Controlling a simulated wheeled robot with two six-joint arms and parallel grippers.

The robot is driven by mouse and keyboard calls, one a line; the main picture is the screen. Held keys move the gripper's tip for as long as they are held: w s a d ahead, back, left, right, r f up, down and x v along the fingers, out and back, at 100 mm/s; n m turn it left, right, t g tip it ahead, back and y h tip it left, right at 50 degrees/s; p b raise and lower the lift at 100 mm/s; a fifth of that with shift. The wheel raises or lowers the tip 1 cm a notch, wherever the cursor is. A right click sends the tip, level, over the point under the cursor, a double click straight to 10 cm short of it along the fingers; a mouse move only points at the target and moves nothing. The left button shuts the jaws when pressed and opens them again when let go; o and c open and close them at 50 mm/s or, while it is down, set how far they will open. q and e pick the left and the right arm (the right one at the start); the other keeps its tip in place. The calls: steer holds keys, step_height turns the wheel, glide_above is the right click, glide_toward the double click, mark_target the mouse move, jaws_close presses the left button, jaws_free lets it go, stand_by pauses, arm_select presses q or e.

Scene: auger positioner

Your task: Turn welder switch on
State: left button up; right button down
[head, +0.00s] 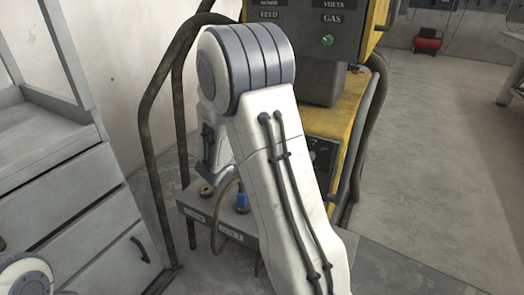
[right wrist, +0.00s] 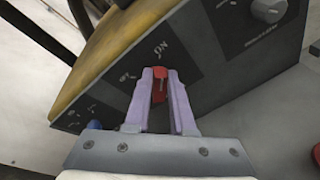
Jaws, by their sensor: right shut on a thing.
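The welder (head: 345,125) is a yellow and dark grey machine in the middle of the head view, partly hidden behind my white arm. In the right wrist view, its dark panel (right wrist: 215,65) carries a red switch (right wrist: 160,88). My right gripper (right wrist: 160,73) is shut on the red switch, with a pale purple finger on each side. An ON label lies just above the switch's tip and an OFF label to its upper left. The tip points roughly toward ON. The switch and the right gripper are hidden in the head view. My left gripper is not in view.
A grey knob (right wrist: 268,10) sits on the panel to the right of the switch. A grey drawer cabinet (head: 75,200) stands at the left. A low stand with a blue connector (head: 242,197) and thick hoses are beside the welder. Open floor (head: 440,150) lies to the right.

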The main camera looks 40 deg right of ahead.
steer(key=shift+f+b, duration=0.15)
steer(key=shift+b, duration=0.2)
steer(key=shift+s, duration=0.1)
steer(key=c, duration=0.8)
jaws_free()
steer(key=shift+o, duration=0.2)
steer(key=shift+a, duration=0.1)
steer(key=p+v, duration=0.3)
steer(key=v, duration=0.7)
